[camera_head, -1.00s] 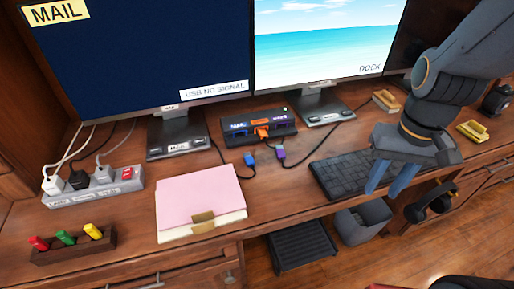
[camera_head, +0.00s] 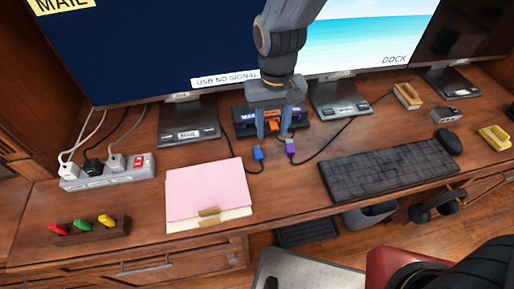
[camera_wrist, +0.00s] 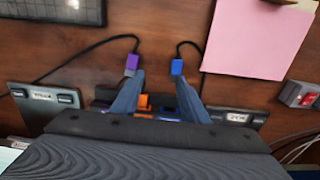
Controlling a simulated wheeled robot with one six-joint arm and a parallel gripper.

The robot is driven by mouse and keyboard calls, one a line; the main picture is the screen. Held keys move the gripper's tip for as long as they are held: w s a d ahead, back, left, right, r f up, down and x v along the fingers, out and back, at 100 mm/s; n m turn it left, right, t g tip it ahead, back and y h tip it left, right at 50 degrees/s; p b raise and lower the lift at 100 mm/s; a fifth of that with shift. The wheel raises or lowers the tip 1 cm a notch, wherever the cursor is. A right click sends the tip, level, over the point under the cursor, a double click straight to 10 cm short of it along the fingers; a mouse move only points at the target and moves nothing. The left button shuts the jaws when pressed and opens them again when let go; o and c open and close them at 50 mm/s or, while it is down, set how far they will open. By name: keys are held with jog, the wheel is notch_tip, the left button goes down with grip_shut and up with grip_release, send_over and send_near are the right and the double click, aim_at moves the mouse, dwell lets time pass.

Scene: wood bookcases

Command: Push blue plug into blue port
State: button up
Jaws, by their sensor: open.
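The blue plug (camera_head: 258,153) lies on the desk at the end of a dark cable, in front of the hub; it also shows in the wrist view (camera_wrist: 177,67). The dark hub (camera_head: 240,119) stands between the two monitor bases, and an orange plug (camera_head: 272,125) is at its front. My gripper (camera_head: 273,135) is open and empty in front of the hub, partly hiding it. In the wrist view the fingertips (camera_wrist: 159,77) are spread, one near the blue plug and one near the purple plug (camera_wrist: 131,64). The blue port is not clearly visible.
The purple plug (camera_head: 290,148) lies right of the blue one. A keyboard (camera_head: 385,172) is to the right, and a pink folder (camera_head: 208,190) is to the left. A power strip (camera_head: 108,172) stands far left. Monitor bases (camera_head: 188,133) flank the hub.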

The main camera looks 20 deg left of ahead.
aim_at(258, 152)
jog(key=a, duration=0.1)
jog(key=s+a, duration=0.1)
jog(key=a+f, duration=0.1)
jog(key=shift+s+a+n, duration=0.2)
jog(key=shift+a+n, duration=0.05)
jog(key=shift+n, duration=0.05)
jog(key=shift+w+a+f+p, duration=0.1)
jog(key=shift+f+p, duration=0.5)
jog(key=shift+f, duration=1.25)
jog(key=shift+w+f+p, duration=0.1)
jog(key=shift+f+p, duration=0.45)
jog(key=shift+f, duration=1.25)
grip_shut()
